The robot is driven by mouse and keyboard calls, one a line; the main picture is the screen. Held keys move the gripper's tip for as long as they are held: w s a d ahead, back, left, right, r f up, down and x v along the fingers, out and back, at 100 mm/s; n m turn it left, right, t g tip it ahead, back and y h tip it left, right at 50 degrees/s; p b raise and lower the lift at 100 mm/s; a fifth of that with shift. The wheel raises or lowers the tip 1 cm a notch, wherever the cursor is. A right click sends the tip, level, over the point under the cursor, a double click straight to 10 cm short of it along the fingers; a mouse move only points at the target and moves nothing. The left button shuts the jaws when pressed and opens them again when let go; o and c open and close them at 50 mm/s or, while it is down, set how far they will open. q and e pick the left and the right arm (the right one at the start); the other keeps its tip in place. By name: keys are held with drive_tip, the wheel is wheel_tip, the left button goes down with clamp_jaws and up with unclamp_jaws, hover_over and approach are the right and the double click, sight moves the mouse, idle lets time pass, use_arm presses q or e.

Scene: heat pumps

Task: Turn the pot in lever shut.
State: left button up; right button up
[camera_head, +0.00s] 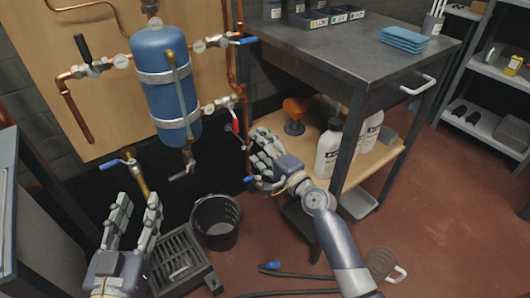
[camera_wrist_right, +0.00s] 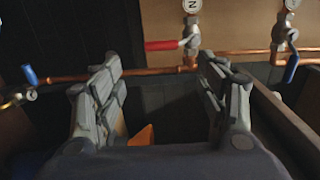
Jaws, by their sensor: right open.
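Several lever valves sit on the copper pipework around the blue tank (camera_head: 156,82). I cannot tell from the tags which lever is the pot in one. A red lever (camera_head: 235,123) is at the right of the tank; in the right wrist view the red lever (camera_wrist_right: 164,45) lies level ahead, beyond my fingertips. A blue lever (camera_head: 252,179) is beside my right gripper (camera_head: 262,154). In the right wrist view my right gripper (camera_wrist_right: 165,78) is open, with nothing between its fingers. My left gripper (camera_head: 137,204) is open and empty at the lower left.
Other levers are a blue one (camera_head: 248,40) upper right, a black one (camera_head: 83,48) upper left and a blue one (camera_head: 109,164) lower left. A workbench (camera_head: 350,50) stands close to my right arm. A black bucket (camera_head: 215,222) and grate (camera_head: 178,262) are on the floor.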

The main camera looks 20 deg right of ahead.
drive_tip(key=shift+v, duration=1.05)
drive_tip(key=shift+a+f, duration=0.1)
drive_tip(key=shift+f, duration=0.05)
